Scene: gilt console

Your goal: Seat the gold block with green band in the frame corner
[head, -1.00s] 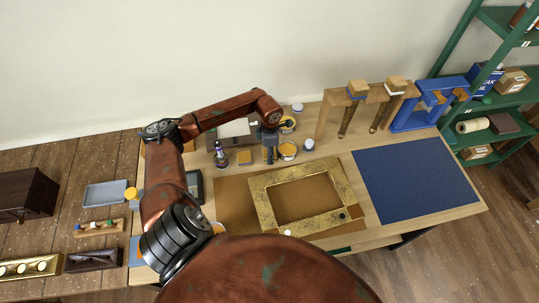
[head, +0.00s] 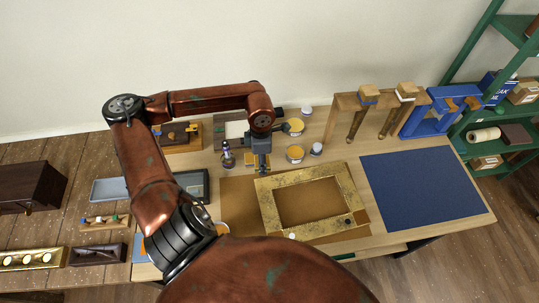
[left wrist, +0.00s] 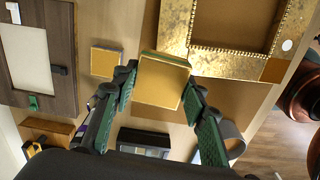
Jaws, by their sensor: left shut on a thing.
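The gold block with green band (left wrist: 163,83) is in my left gripper (left wrist: 158,98), between its green-padded fingers, in the left wrist view. Its gold face and a thin green edge show. In the head view the left gripper (head: 262,168) points down just beyond the gilt frame's back left corner, and the block is not clear there. The gilt frame (head: 305,172) lies flat on a brown mat; it also shows in the left wrist view (left wrist: 230,66). Its front left corner, with a plain orange-brown patch, shows in the wrist view; my arm partly hides that corner in the head view. My right gripper is out of view.
A similar block with a blue edge (left wrist: 105,62) lies on the table beside the gripper. A dark bottle (head: 227,155) and open jars (head: 295,153) stand behind. A dark tray (head: 192,184) is at left, a blue mat (head: 420,190) at right.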

